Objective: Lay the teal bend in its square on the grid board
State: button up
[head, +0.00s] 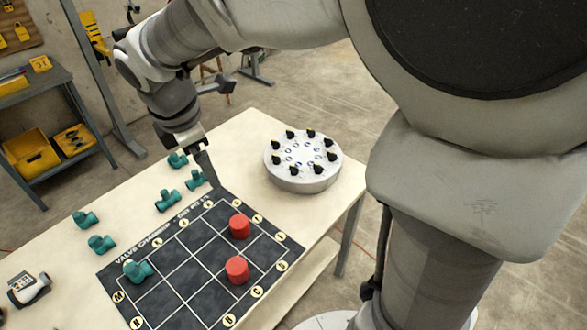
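Several teal pipe fittings lie on the table; at this size I cannot tell surely which is the bend. One teal fitting (137,271) lies on the left part of the dark grid board (186,284). Two teal fittings (86,219) (101,244) lie off the board at the left. Others (167,200) (195,180) (177,160) lie beyond its upper edge. My gripper (209,178) points down beside the fittings at the upper end of the board. A dark finger shows, but the gap between the fingers is not clear.
Two red cylinders (239,226) (237,270) stand on the grid board. A round white stand (303,165) with several black knobs is at the table's right. A small device (28,289) sits at the left. A cart with yellow bins (28,152) stands behind.

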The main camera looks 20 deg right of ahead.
jog(key=s+d+r+m+t, duration=0.1)
jog(key=s+d+r+m, duration=0.1)
jog(key=s+d+m, duration=0.4)
jog(key=s+d+r+m+t+y, duration=0.1)
jog(key=s+d+r+m, duration=0.1)
jog(key=s+d+m, duration=0.5)
jog(key=s+m, duration=0.3)
jog(key=m, duration=0.4)
jog(key=shift+m+t, duration=0.3)
